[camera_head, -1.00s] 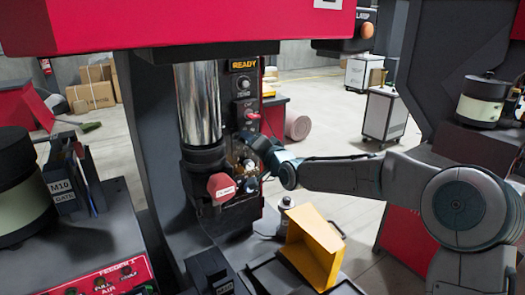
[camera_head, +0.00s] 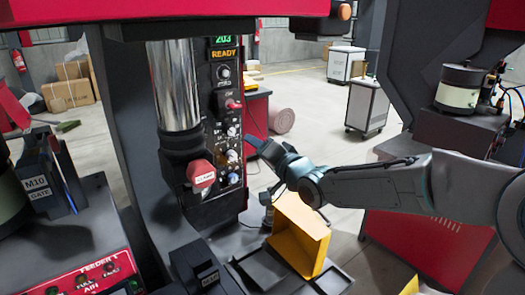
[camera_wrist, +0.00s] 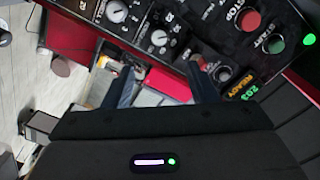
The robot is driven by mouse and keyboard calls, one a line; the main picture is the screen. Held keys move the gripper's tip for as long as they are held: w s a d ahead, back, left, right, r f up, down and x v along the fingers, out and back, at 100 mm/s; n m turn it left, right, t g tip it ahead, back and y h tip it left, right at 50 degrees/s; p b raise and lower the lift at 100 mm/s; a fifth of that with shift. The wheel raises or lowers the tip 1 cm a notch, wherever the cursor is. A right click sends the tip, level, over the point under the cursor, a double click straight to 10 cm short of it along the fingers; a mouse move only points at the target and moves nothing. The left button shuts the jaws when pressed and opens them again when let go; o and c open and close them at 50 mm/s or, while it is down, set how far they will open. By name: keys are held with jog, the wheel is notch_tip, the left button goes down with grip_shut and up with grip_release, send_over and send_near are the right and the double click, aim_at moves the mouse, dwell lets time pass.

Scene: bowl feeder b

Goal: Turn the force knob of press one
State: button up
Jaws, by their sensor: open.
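Press one's dark control panel (camera_head: 222,120) is upright beside the chrome column (camera_head: 175,85). A round knob (camera_head: 223,72) sits under its READY display; a knob beside READY also shows in the wrist view (camera_wrist: 222,74). Below are a red lever switch (camera_head: 233,104) and several small knobs (camera_head: 232,156). I cannot read which one is labelled force. My gripper (camera_head: 256,141) is just right of the panel, apart from it, at the height of the small knobs. In the wrist view its two fingers (camera_wrist: 162,82) are apart, with a red part (camera_wrist: 168,85) seen between them.
A red-capped part (camera_head: 201,174) juts out below the column. A yellow chute (camera_head: 299,235) and dark tray (camera_head: 262,272) lie under my arm. The M10 gate unit (camera_head: 45,180) and feeder box (camera_head: 85,272) are at left. Another machine (camera_head: 460,130) stands at right.

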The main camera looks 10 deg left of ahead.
jog(key=shift+s+d, duration=0.4)
jog(key=shift+f, duration=0.1)
jog(key=s+d+f+n+g+h, duration=0.1)
jog(key=s+d+f+g+h, duration=0.3)
jog(key=d+f+h, duration=0.95)
jog(key=s+d+g, duration=0.2)
jog(key=s+d, duration=0.6)
jog(key=s, duration=0.3)
jog(key=s+d+g, duration=0.3)
jog(key=s+d, duration=0.5)
jog(key=s, duration=0.4)
jog(key=shift+s+d+f, duration=0.15)
jog(key=shift+s, duration=0.15)
jog(key=c, duration=0.3)
jog(key=shift+c, duration=0.2)
